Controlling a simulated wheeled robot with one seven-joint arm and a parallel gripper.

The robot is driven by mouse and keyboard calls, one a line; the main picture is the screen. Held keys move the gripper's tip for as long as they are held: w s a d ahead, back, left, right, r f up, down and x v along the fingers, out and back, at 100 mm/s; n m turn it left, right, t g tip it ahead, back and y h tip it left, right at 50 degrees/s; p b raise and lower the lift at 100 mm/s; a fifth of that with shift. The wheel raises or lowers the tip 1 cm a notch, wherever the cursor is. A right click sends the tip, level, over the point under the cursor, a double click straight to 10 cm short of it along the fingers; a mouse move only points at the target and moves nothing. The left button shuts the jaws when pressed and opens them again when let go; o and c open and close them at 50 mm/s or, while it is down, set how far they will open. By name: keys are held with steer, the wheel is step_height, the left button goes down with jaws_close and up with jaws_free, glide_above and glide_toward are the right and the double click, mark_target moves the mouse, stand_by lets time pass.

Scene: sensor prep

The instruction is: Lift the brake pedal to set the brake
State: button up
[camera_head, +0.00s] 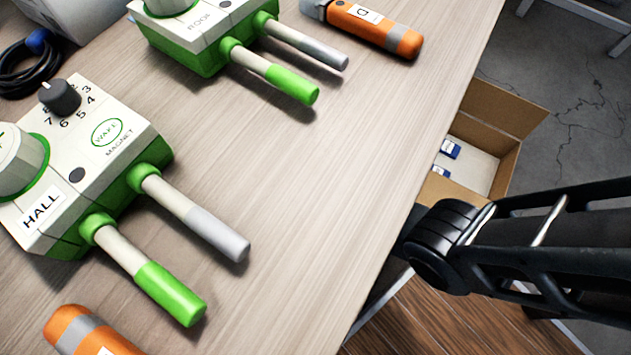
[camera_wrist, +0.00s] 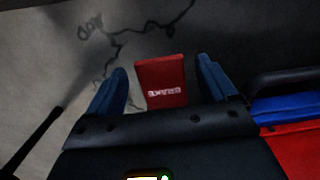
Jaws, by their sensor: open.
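The brake pedal (camera_wrist: 162,82) is a red flat plate with the word BRAKE in pale letters, at the middle of the wrist view. My gripper (camera_wrist: 165,78) is open, with one blue finger on each side of the pedal. A gap shows between the pedal and each finger, so the fingers do not appear to touch it. The wrist view does not show clearly how far the fingertips are from the pedal in depth. The pedal and my gripper are not in the head view.
A wooden table (camera_head: 330,170) holds a HALL sensor box (camera_head: 90,165), a second green-and-white box (camera_head: 200,40) and orange cylinders (camera_head: 375,30). An open cardboard box (camera_head: 510,105) stands beyond the table's right edge. Cracked grey floor (camera_wrist: 215,25) lies behind the pedal.

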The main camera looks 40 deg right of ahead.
step_height(320, 180, up, 8)
steer(key=p, duration=0.4)
steer(key=shift+w+f+p, duration=0.15)
steer(key=shift+p, duration=0.2)
steer(key=shift+s+a+f, duration=0.1)
steer(key=shift+s+a, duration=0.05)
steer(key=shift+s, duration=0.1)
steer(key=s+a+r+m+t, duration=0.1)
steer(key=s+a+r+t, duration=0.15)
steer(key=s, duration=0.25)
steer(key=s+a+r+t, duration=0.1)
steer(key=s+t, duration=0.2)
steer(key=s, duration=0.3)
steer(key=s+r+m+t, duration=0.15)
steer(key=s+r, duration=0.25)
steer(key=r, duration=0.4)
steer(key=s+r+t, duration=0.3)
steer(key=s+r, duration=0.2)
steer(key=r, duration=0.2)
steer(key=s+d+r+t+p, duration=0.1)
steer(key=r+p, duration=1)
steer(key=r, duration=1.4)
steer(key=s+d+r+m+t+p, duration=0.1)
steer(key=s+r+t+p, duration=0.3)
steer(key=r+p, duration=0.8)
step_height(320, 180, up, 14)
steer(key=shift+d+f, duration=0.2)
steer(key=shift+d, duration=0.55)
